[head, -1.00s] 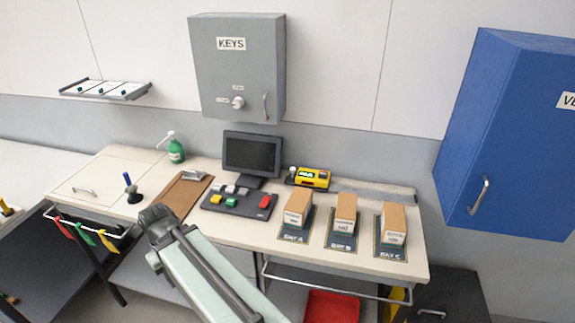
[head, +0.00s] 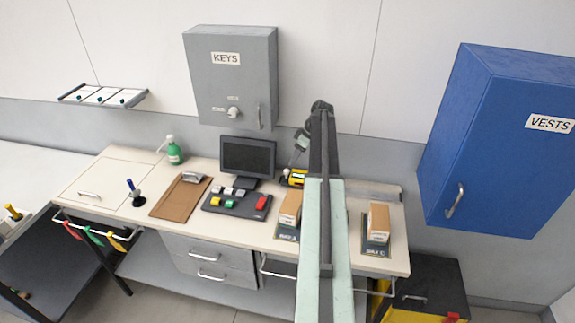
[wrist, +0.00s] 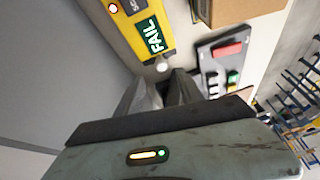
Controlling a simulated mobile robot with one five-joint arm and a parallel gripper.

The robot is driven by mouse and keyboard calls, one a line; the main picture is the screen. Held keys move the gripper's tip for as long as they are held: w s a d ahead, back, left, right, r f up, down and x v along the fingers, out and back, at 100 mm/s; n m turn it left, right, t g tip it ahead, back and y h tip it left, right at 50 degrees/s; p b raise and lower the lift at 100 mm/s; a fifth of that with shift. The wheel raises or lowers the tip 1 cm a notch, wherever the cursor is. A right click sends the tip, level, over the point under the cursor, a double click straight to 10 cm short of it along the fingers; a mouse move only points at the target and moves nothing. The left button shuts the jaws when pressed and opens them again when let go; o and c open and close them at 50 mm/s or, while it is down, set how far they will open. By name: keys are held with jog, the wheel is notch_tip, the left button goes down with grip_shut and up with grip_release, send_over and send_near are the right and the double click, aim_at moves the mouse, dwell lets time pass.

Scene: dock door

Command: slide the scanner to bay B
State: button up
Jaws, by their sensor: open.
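In the head view my arm hides much of the scanner's right side and bay B. The bay C mat (head: 375,250) carries a carton (head: 379,221).
A grey rail (head: 375,191) runs along the desk's back to the right. A carton (head: 290,208) stands at bay A. A monitor (head: 247,157) and button panel (head: 236,202) are left of the scanner. The grey KEYS cabinet (head: 230,85) and blue VESTS cabinet (head: 490,150) hang above.

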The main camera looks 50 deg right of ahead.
aim_at(287, 170)
jog(key=b+x, duration=0.7)
jog(key=x, duration=0.1)
jog(key=shift+a+f, duration=0.1)
jog(key=shift+a, duration=0.1)
grip_shut()
dwell(1.2)
